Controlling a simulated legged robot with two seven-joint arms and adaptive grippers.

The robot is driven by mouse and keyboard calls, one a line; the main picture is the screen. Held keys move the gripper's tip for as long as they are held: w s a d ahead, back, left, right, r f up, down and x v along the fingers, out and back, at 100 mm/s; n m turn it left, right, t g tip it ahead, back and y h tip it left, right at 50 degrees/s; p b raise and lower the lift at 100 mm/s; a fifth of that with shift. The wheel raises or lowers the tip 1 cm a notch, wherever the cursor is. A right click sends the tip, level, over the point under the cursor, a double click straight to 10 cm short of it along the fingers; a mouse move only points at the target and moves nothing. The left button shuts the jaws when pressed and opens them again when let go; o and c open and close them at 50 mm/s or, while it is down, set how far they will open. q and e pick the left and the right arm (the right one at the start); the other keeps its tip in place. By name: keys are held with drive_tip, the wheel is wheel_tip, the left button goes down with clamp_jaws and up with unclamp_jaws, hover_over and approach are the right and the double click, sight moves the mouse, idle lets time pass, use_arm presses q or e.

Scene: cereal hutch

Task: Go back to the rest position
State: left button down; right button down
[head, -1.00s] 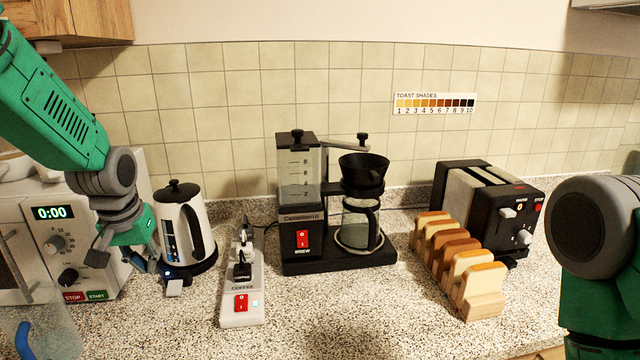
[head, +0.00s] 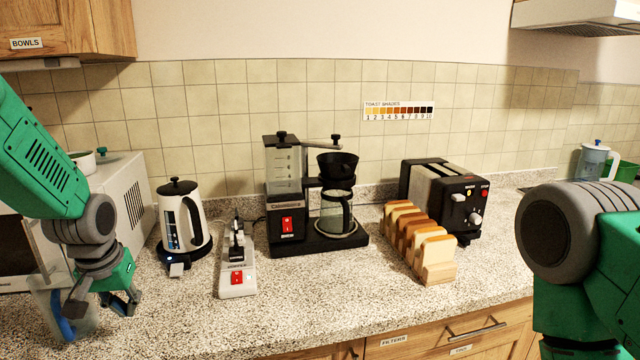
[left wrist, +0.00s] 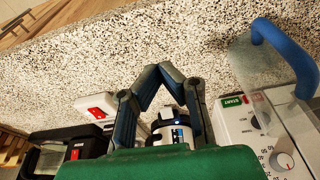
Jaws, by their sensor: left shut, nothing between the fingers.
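My left gripper (head: 107,305) is at the left of the head view, above the counter in front of the microwave, next to a clear jug with a blue handle (head: 62,322). It is shut and empty. In the left wrist view its fingers (left wrist: 160,75) meet at the tips, with the bare counter beyond them. Of my right arm (head: 585,240), only green and grey links show at the right edge of the head view. The right gripper is out of the picture.
The white microwave (head: 115,190) is behind the left gripper. The kettle (head: 183,225), power strip (head: 237,270), coffee maker (head: 290,228), bread rack (head: 432,268) and toaster (head: 440,195) stand along the counter. The front middle of the counter (head: 330,300) is clear.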

use_arm(q)
drive_tip(key=f, duration=0.1)
drive_tip(key=s+f, duration=0.1)
drive_tip(key=f, duration=0.3)
drive_tip(key=shift+s+d+f+b, duration=0.1)
drive_tip(key=shift+s+d+b, duration=0.1)
drive_tip(key=shift+d+b, duration=0.15)
drive_tip(key=s+d+f+m+g+b, duration=0.1)
drive_tip(key=s+d+f+b, duration=0.1)
drive_tip(key=s+f, duration=0.6)
drive_tip(key=s+d+f+m+b, duration=0.1)
drive_tip(key=s+f, duration=0.5)
drive_tip(key=f, duration=0.4)
drive_tip(key=s+d+f+b, duration=0.1)
drive_tip(key=s+f, duration=0.3)
drive_tip(key=s, duration=0.4)
drive_tip(key=s+d+f+m+g+b, duration=0.1)
drive_tip(key=s+f, duration=0.3)
drive_tip(key=s, duration=0.5)
drive_tip(key=shift+d+f+h+b, duration=0.3)
drive_tip(key=shift+d+b, duration=0.25)
drive_tip(key=shift+d, duration=0.2)
